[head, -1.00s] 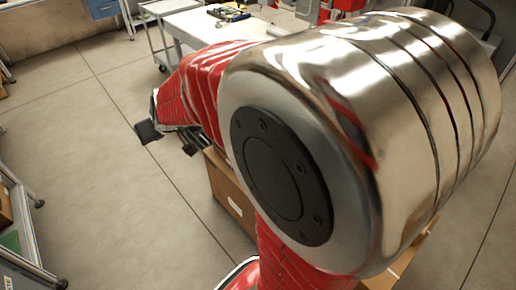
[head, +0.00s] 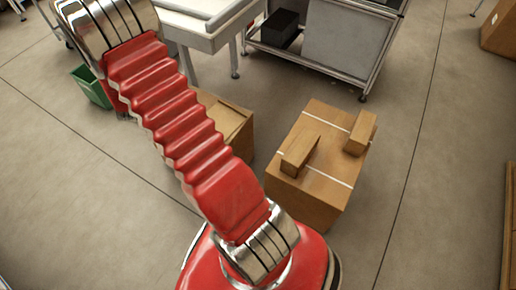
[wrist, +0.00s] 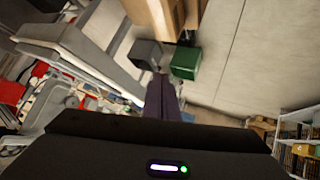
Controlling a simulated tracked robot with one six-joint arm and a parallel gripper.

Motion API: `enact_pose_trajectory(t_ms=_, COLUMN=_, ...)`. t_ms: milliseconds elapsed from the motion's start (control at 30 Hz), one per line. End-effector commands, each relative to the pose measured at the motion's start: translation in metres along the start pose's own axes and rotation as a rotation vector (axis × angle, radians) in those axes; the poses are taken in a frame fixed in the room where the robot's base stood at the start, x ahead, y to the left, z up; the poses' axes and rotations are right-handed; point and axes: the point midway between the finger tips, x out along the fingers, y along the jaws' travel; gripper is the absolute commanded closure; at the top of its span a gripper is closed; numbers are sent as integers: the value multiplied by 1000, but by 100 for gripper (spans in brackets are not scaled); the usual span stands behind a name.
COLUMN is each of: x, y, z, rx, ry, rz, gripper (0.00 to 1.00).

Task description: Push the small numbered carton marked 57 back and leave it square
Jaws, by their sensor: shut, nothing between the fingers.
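Two small brown cartons lie on top of a large taped carton (head: 300,203) in the head view. One small carton (head: 300,152) is near the left edge of the top, the other small carton (head: 361,133) near the right edge. I can read no number on either, so I cannot tell which is 57. My gripper (wrist: 161,82) shows in the wrist view as dark fingers, shut and empty. It points away from these cartons, and neither small carton can be made out there. The gripper is outside the head view.
Another carton (head: 232,122) stands left of the large one, partly behind my arm. A green bin (head: 92,88) is on the floor at left. A white table (head: 210,35) and a metal cart (head: 345,42) stand behind. Open floor lies to the right.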

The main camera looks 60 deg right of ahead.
Motion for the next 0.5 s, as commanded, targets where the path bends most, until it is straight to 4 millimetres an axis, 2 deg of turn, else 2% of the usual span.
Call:
enact_pose_trajectory(t_ms=33, x=14, y=8, z=14, rx=-6, ry=-9, rz=33, gripper=100)
enact_pose_trajectory(t_ms=200, x=50, y=38, z=55, rx=-30, ry=-25, rz=152, gripper=100)
enact_pose_trajectory(t_ms=500, x=93, y=93, z=141, rx=-101, ry=-80, rz=370, gripper=100)
